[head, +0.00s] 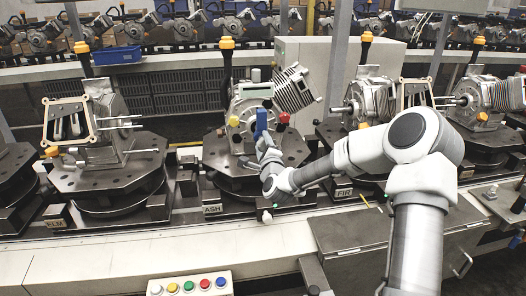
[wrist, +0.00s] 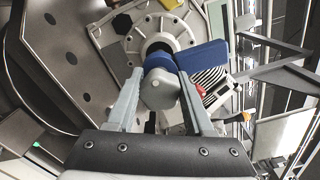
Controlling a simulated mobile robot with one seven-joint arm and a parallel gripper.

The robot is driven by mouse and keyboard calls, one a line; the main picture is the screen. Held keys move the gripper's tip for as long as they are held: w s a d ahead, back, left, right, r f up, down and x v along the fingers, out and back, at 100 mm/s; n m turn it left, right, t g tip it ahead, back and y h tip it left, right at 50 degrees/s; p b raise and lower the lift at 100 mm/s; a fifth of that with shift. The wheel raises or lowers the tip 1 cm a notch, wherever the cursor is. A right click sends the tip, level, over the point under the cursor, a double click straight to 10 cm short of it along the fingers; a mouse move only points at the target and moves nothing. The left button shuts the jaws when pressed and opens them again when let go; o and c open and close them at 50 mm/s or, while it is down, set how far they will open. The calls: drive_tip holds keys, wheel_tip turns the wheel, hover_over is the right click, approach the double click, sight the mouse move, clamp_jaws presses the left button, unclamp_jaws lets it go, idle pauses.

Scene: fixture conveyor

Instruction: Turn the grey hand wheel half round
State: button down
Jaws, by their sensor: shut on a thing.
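The grey hand wheel (wrist: 158,90) shows in the wrist view as a rounded, faceted grey knob in front of a blue body (wrist: 203,57). My gripper (wrist: 161,76) has one finger on each side of the wheel and is shut on it. In the head view my gripper (head: 264,143) reaches the front of the middle engine, just below the upright blue part (head: 262,122). The wheel is hidden or too small to tell apart there. The engine's round grey flange (wrist: 160,36) lies behind the blue body in the wrist view.
The engine's finned cylinder (head: 291,90) and a red knob (head: 284,117) are close to the right of my gripper. A yellow knob (head: 234,121) is to the left. Other engines stand on dark pallets (head: 110,178) either side. A button panel (head: 190,286) is in front.

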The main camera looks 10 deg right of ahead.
drive_tip(key=n+b, duration=0.1)
drive_tip(key=n, duration=0.1)
drive_tip(key=n+b, duration=0.3)
drive_tip(key=b, duration=0.1)
drive_tip(key=shift+f+n, duration=0.3)
drive_tip(key=shift+n, duration=0.1)
drive_tip(key=n+b, duration=0.4)
drive_tip(key=shift+f+b, duration=0.1)
drive_tip(key=shift+b, duration=0.3)
drive_tip(key=n+b, duration=0.5)
drive_tip(key=shift+n, duration=0.4)
drive_tip(key=shift+d+n+b, duration=0.15)
drive_tip(key=shift+n+b, duration=1.7)
drive_tip(key=shift+n, duration=0.65)
drive_tip(key=shift+c, duration=1.4)
unclamp_jaws()
